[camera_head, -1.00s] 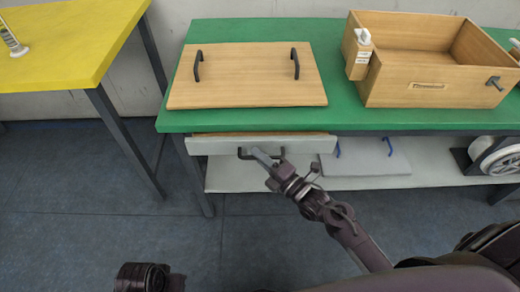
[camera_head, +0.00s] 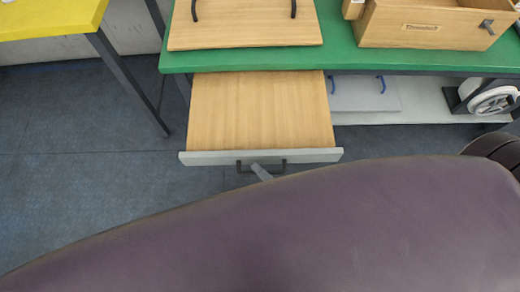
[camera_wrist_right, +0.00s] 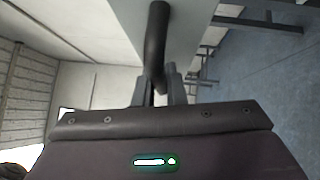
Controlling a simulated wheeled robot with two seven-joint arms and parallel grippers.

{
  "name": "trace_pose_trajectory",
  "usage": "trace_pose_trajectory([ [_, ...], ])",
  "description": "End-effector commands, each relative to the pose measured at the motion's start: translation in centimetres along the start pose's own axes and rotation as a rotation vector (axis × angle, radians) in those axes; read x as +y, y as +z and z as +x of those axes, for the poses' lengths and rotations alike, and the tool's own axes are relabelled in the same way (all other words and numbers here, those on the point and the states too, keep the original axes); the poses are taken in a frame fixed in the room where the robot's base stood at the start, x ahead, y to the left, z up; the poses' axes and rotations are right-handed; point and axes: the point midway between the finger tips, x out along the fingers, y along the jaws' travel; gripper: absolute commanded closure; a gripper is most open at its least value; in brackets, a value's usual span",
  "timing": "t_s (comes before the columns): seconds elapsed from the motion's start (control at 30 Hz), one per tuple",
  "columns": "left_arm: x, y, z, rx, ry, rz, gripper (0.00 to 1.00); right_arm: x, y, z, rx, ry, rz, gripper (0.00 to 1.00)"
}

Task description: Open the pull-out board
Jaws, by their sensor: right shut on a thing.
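The pull-out board (camera_head: 262,110) is a wooden panel with a grey front edge. In the head view it extends well out from under the green table top. A dark bar handle (camera_head: 278,162) is on its front; it also shows in the right wrist view (camera_wrist_right: 157,38). My right gripper (camera_head: 260,170) is shut on the handle; its fingers stand on either side of the bar in the wrist view (camera_wrist_right: 157,88). My purple arm hides most of the gripper in the head view. My left gripper is not in view.
The green table (camera_head: 430,60) carries a wooden lid (camera_head: 245,32) with two dark handles and a wooden box (camera_head: 430,25). A grey panel (camera_head: 365,93) with blue handles and a white wheel (camera_head: 492,100) are on the lower shelf. A yellow table (camera_head: 50,18) stands at left.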

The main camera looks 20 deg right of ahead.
Motion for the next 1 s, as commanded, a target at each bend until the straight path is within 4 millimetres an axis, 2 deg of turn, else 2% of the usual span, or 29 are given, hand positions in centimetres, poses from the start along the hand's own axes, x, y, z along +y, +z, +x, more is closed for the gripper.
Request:
trace_pose_trajectory([
  [0.13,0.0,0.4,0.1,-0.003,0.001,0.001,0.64,0.1,-0.5,-0.6,-0.001,-0.002,-0.003,1.0],
  [0.5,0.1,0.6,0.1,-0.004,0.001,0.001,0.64,0.1,-0.6,-0.7,-0.001,-0.001,-0.003,1.0],
  [0.53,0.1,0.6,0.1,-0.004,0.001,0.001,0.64,0.1,-0.6,-0.7,-0.001,-0.001,-0.002,0.85],
  [0.57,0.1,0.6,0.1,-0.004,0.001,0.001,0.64,0.1,-0.6,-0.7,-0.001,-0.001,-0.002,0.81],
  [0.87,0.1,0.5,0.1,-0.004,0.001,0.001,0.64,0.1,-0.6,-0.8,0.0,-0.001,-0.001,0.8],
  [1.0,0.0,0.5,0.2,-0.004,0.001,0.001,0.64,0.0,-0.7,-2.2,0.0,-0.002,-0.001,0.8],
])
